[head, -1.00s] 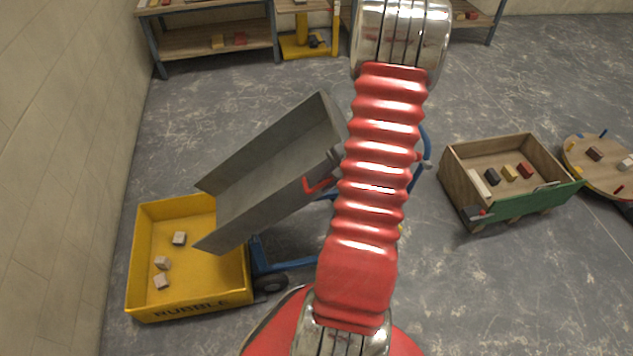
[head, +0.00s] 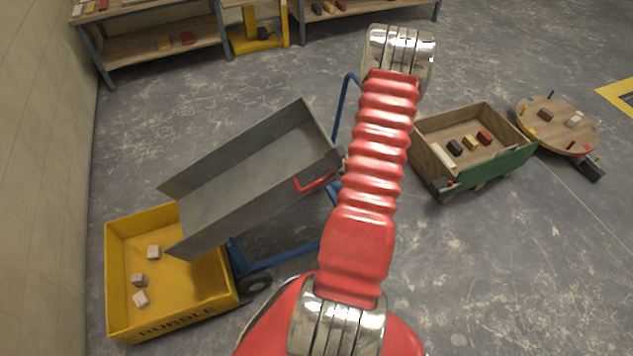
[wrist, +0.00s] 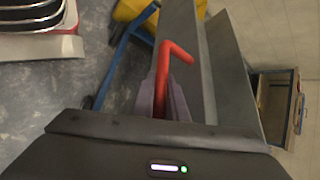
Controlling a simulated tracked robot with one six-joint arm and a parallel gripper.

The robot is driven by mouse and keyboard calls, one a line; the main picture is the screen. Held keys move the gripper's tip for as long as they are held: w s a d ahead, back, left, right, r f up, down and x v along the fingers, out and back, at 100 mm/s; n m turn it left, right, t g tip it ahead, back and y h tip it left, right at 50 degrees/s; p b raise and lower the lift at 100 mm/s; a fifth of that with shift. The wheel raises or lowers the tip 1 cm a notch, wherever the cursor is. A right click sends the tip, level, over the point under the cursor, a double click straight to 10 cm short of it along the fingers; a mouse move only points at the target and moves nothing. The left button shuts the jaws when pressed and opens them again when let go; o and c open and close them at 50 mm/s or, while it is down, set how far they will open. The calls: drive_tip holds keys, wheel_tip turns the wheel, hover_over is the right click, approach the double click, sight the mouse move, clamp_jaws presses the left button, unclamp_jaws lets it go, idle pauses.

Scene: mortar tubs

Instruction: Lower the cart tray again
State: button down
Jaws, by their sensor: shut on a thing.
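The grey cart tray (head: 250,170) is tilted on its blue cart frame (head: 285,258), its low end at the left over the yellow tub. It looks empty. A red handle (head: 316,184) sticks out from the tray's near side, and it also shows in the wrist view (wrist: 176,52). In the wrist view my gripper (wrist: 163,88) has its two fingers closed around the handle's shaft, beside the tray wall (wrist: 205,60). In the head view my red arm hides part of the cart's right side.
The yellow tub (head: 118,290), marked RUBBLE, holds three pale blocks. A wooden cart (head: 425,160) with a green side and a round wooden table (head: 560,112) stand at the right. Shelves (head: 150,62) line the back. Open floor lies at the lower right.

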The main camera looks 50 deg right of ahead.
drive_tip(key=shift+d+f, duration=0.1)
drive_tip(key=shift+d, duration=0.3)
drive_tip(key=c, duration=1.8)
unclamp_jaws()
drive_tip(key=shift+a, duration=0.1)
drive_tip(key=shift+o, duration=0.2)
drive_tip(key=v, duration=1.3)
drive_tip(key=shift+s+d, duration=0.2)
drive_tip(key=shift+s, duration=0.15)
drive_tip(key=shift+s, duration=0.1)
